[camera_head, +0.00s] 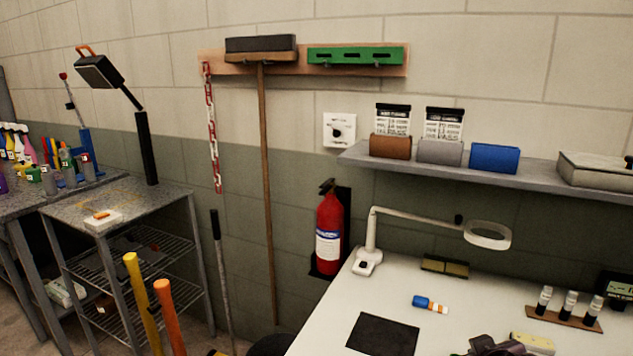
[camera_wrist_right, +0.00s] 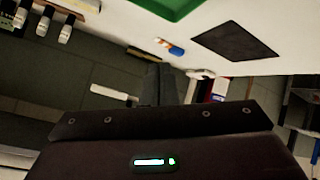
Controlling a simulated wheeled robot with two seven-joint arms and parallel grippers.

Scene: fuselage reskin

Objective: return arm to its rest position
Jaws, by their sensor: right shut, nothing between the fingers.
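My right gripper (camera_wrist_right: 157,72) shows in the right wrist view, its dark fingers together and empty. It is over or beside the white table, and it touches nothing that I can see. A dark mechanical part (camera_head: 495,346) at the bottom edge of the head view may be part of my right arm; I cannot tell. My left gripper is in neither view.
The white table (camera_head: 320,325) carries a black mat (camera_head: 383,335), a blue and orange tube (camera_head: 429,304), a magnifier lamp (camera_head: 367,262) and a vial rack (camera_head: 563,319). A shelf (camera_head: 540,174) juts from the wall above. A green tray (camera_wrist_right: 165,8) shows in the wrist view.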

